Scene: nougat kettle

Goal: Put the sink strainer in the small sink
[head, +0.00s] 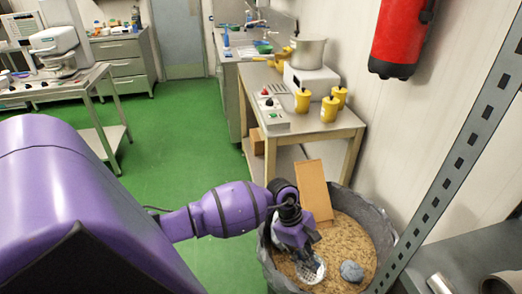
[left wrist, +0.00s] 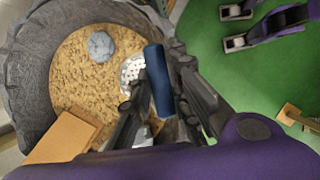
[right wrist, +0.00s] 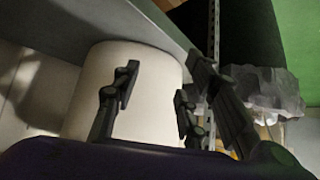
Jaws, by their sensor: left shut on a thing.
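The sink strainer (head: 313,272) is a white perforated piece at my left gripper, over a grey bin of brown grains. It also shows in the left wrist view (left wrist: 132,70). My left gripper (head: 297,245) points down and is shut on it; a dark blue cylinder (left wrist: 157,82) shows between the fingers, seemingly its handle. Whether the strainer touches the grains, I cannot tell.
The grey bin (head: 376,215) holds a grey lump (head: 351,271) and a brown board (head: 314,188). Behind it, a table (head: 335,128) carries a pot (head: 308,52) and yellow containers (head: 329,108). A perforated metal post (head: 450,165) stands right. Green floor (head: 185,130) is open left of the table.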

